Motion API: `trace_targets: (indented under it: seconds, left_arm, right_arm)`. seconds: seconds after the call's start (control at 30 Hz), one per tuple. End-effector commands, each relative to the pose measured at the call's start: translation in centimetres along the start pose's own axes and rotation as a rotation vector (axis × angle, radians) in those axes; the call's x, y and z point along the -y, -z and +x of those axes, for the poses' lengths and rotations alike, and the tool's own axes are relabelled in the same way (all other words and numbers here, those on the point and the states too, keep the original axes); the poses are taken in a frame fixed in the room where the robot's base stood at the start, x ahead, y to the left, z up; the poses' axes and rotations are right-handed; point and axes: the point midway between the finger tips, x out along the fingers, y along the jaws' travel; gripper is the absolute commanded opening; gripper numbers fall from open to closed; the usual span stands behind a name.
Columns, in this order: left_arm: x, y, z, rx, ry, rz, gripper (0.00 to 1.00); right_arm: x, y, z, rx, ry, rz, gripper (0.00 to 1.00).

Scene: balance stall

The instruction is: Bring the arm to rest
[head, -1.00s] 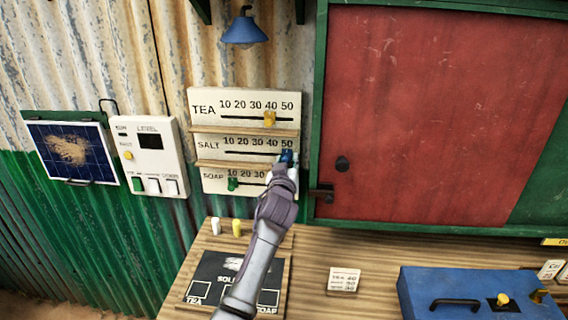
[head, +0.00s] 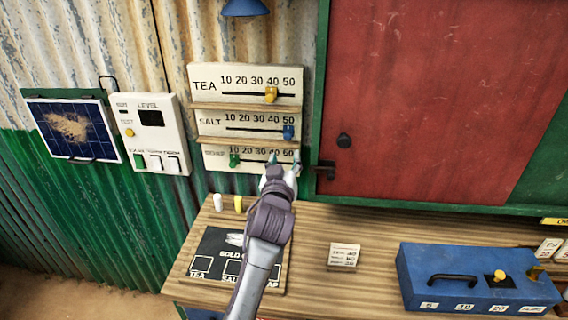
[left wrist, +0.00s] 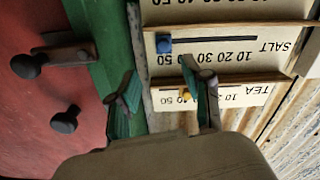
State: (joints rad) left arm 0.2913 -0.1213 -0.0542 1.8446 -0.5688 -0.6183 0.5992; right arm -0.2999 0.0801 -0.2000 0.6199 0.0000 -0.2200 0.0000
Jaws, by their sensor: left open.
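The price board (head: 207,125) hangs on the wall with TEA, SALT and SOAP scales. The yellow slider (head: 271,94) stands at about 40 on TEA. The blue slider (head: 288,132) is near 50 on SALT, and the green slider (head: 235,160) near 10 on SOAP. My left gripper (head: 285,160) is open and empty, over the right end of the SOAP scale, below the blue slider. In the left wrist view the board appears upside down; its open fingers (left wrist: 157,76) are apart from the blue slider (left wrist: 164,45). My right gripper is not in view.
A red shutter (head: 420,90) with a dark latch (head: 325,171) is close right of my gripper. The wooden counter (head: 370,225) below holds a slate (head: 213,245), a small price card (head: 344,257) and a blue cash box (head: 420,285). A switch panel (head: 153,145) hangs at left.

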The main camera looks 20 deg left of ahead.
Motion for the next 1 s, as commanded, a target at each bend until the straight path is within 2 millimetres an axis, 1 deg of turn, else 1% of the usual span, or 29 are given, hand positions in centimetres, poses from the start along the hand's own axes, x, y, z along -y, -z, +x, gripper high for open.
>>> trace_targets:
  seconds: [0.03, 0.1, 0.2, 0.57, 0.67, 0.77, 0.87, 0.9, 0.97, 1.0]
  left_arm:
    - [0.0, 0.0, -0.6, 0.001, 0.000, 0.000, 0.49]
    - [0.0, 0.0, -1.1, 0.000, 0.001, 0.000, 0.49]
    - [0.0, 0.0, -1.4, 0.000, 0.001, 0.000, 0.49]
    - [0.0, 0.0, -1.3, 0.000, 0.001, 0.000, 0.49]
    - [0.3, -0.4, -1.6, 0.012, 0.005, 0.004, 0.49]
    - [1.6, -2.5, -2.8, 0.077, 0.023, 0.027, 0.49]
    - [4.0, -6.7, -5.8, 0.216, 0.050, 0.076, 0.49]
    - [5.1, -8.7, -7.6, 0.291, 0.059, 0.102, 0.49]
    - [6.7, -11.7, -10.7, 0.413, 0.064, 0.148, 0.49]
    - [7.6, -13.5, -13.0, 0.497, 0.061, 0.179, 0.49]
  right_arm:
    - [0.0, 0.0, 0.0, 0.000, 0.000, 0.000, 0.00]
    - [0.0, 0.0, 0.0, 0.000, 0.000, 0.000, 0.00]
    - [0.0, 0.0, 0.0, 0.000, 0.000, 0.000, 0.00]
    - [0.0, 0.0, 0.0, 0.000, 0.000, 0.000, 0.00]
    - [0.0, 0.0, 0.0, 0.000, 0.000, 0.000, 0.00]
    - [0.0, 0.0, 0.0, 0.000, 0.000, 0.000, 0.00]
    - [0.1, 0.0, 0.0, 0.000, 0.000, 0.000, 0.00]
    - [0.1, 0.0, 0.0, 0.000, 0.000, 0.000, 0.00]
    - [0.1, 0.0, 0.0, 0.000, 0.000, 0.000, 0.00]
    - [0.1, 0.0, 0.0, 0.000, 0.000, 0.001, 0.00]
